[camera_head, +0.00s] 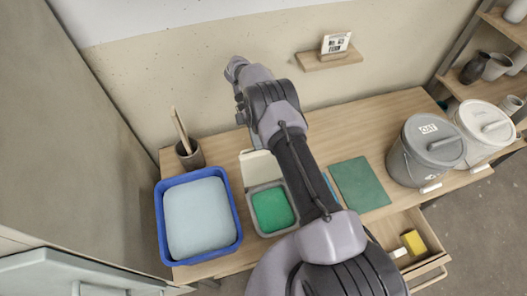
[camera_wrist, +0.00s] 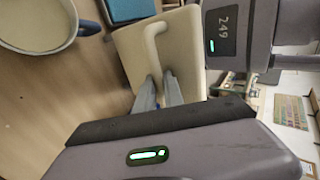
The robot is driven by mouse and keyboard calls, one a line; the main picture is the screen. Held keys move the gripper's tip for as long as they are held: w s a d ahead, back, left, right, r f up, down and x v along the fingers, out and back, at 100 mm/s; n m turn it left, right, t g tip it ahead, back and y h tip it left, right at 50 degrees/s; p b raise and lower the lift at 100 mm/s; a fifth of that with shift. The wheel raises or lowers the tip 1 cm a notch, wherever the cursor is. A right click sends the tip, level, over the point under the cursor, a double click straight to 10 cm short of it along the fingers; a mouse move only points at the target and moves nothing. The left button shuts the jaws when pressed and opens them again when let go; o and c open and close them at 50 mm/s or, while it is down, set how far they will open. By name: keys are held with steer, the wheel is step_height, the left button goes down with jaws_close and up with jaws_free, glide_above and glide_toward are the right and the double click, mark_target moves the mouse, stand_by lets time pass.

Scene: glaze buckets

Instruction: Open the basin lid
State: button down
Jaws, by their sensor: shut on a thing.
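The basin (camera_head: 249,215) is a pale rectangular tub on the wooden table, with green contents showing inside. Its cream lid (camera_head: 262,168) stands raised at the basin's far side, off the opening, partly hidden by my arm. In the wrist view the lid (camera_wrist: 128,52) is a cream panel with a looped handle (camera_wrist: 151,42). My gripper (camera_wrist: 158,88) is shut on the lid handle, with both grey fingers at its near end. The gripper is hidden behind my arm in the head view.
A green mat (camera_head: 360,185) lies right. A grey bucket (camera_head: 425,155) and white bucket (camera_head: 485,125) stand farther right. An open drawer (camera_head: 425,262) holds a yellow object.

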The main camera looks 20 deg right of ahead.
steer(key=shift+w+f, duration=0.1)
steer(key=shift+w, duration=0.2)
steer(key=c, duration=1.5)
jaws_free()
steer(key=shift+o, duration=0.2)
steer(key=r+p, duration=0.1)
steer(key=r, duration=0.1)
steer(key=r+p, duration=0.1)
steer(key=r, duration=0.1)
steer(key=shift+s+d+r, duration=0.1)
steer(key=shift+s+r, duration=0.05)
steer(key=shift+s, duration=0.05)
steer(key=s+p, duration=0.3)
steer(key=s, duration=1.2)
steer(key=shift+s+d+r, duration=0.25)
steer(key=shift+d+r, duration=0.1)
steer(key=shift+r, duration=0.05)
